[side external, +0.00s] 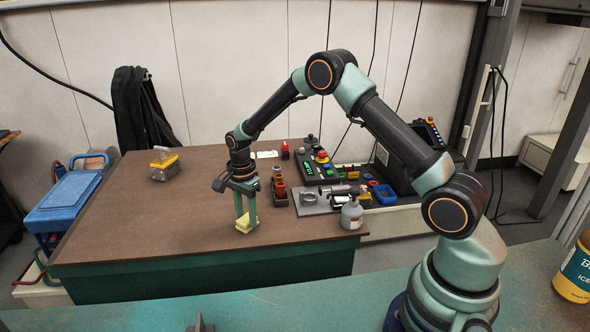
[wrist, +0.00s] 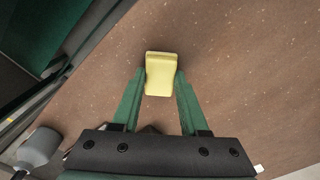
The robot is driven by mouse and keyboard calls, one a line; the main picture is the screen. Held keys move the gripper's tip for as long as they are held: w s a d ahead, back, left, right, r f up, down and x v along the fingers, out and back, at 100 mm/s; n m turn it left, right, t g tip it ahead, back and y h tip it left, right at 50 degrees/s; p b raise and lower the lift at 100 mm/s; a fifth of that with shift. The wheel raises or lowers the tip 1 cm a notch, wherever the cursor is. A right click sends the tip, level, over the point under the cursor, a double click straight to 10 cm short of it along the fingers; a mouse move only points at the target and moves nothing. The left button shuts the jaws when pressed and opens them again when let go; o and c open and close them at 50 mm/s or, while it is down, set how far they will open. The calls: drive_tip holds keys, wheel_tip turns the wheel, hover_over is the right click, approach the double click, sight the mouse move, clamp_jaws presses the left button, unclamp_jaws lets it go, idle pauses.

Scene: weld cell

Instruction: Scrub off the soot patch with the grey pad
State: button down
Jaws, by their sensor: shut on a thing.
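My gripper (side external: 245,222) points down over the brown tabletop (side external: 140,225), near its front edge. Its two green fingers are shut on a pale yellow block (side external: 244,228), like a sponge. In the wrist view the yellow block (wrist: 160,72) sits between the fingertips (wrist: 159,84), its far end sticking out beyond them. The block is at or just above the tabletop; I cannot tell whether it touches. I see no plainly grey pad and cannot make out a soot patch in either view. The tabletop around the block looks plain brown with small pale specks.
A grey and yellow object (side external: 164,165) stands at the table's back left. To the right of my gripper are small dark holders with bottles (side external: 280,190), a grey tray (side external: 312,207), a grey-white bottle (side external: 352,215) and a control box (side external: 318,165). The table's left half is mostly clear.

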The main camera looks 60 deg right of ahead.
drive_tip(key=shift+s+d, duration=3)
drive_tip(key=shift+w+a, duration=3.55)
drive_tip(key=shift+a, duration=0.05)
drive_tip(key=shift+r, duration=4.05)
